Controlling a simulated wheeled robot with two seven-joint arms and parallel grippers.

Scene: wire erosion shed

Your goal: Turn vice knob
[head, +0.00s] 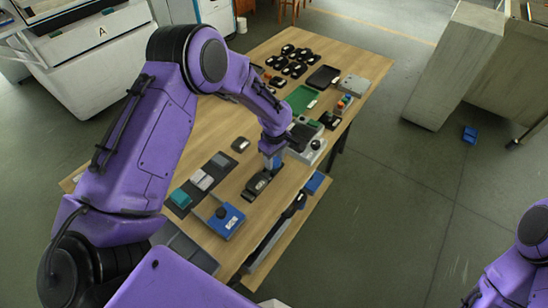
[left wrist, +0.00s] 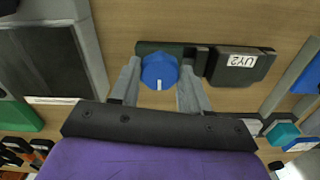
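The vice (head: 257,184) is a small dark block on the wooden table, below my left gripper in the head view. In the left wrist view its dark body (left wrist: 238,64) carries a white label reading UY2. Its round blue knob (left wrist: 160,71) has a white mark pointing toward the palm. My left gripper (left wrist: 159,68) is open, with one grey finger on each side of the knob. The left finger stands slightly apart; I cannot tell whether the right one touches. In the head view the left gripper (head: 272,160) is over the vice's far end. My right gripper is out of frame.
A grey device (head: 305,147) stands close beside the left gripper. Several black parts (head: 290,62) and a green mat (head: 299,99) lie farther back.

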